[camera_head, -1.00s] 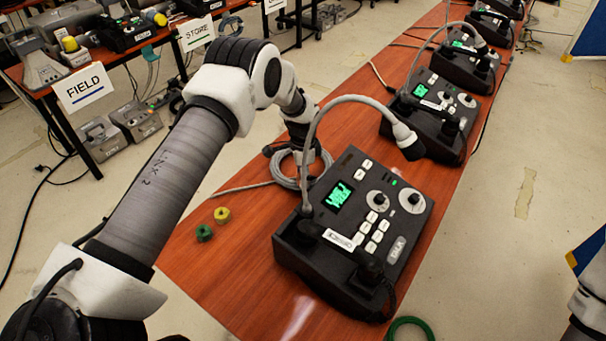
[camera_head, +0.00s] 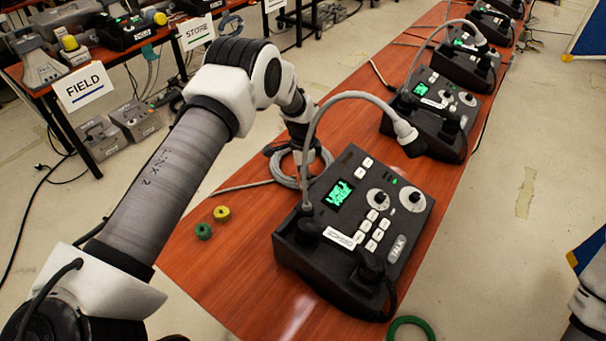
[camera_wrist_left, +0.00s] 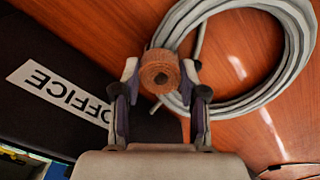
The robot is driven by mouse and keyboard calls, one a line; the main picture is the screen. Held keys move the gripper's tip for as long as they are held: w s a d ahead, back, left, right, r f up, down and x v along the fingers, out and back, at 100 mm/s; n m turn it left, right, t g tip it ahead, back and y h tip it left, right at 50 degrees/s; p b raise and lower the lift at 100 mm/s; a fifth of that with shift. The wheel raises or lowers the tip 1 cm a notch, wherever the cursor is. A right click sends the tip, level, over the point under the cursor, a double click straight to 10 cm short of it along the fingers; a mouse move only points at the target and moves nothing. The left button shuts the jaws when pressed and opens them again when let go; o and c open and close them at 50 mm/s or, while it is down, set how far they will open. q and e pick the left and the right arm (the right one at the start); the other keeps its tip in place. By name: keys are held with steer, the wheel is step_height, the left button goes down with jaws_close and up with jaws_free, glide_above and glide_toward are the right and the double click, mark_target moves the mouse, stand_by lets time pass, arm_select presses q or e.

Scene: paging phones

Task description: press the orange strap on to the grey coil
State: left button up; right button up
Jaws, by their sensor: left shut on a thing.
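The orange strap (camera_wrist_left: 161,72) is a small roll with a dark centre. It sits between the fingertips of my left gripper (camera_wrist_left: 160,78), which is shut on it. The grey coil (camera_wrist_left: 300,60) is a ring of looped cable lying flat on the wooden table. In the wrist view the strap overlaps the coil's left side; I cannot tell whether they touch. In the head view the coil (camera_head: 283,178) lies behind the near paging phone, below my left wrist. The left fingers and the strap are hidden there. My right gripper is out of view.
The near paging phone (camera_head: 318,262) stands right beside the coil, its gooseneck microphone arching over. Yellow (camera_head: 221,213) and green (camera_head: 203,231) rolls lie left of it; a green ring (camera_head: 431,331) is at the bottom edge. An OFFICE label (camera_wrist_left: 60,90) shows in the wrist view.

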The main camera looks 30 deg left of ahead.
arm_select(q)
steer(key=shift+s+f, duration=0.1)
steer(key=o, duration=1.4)
steer(key=shift+c, duration=0.2)
steer(key=shift+r+p, duration=2.1)
steer(key=shift+r, duration=1.45)
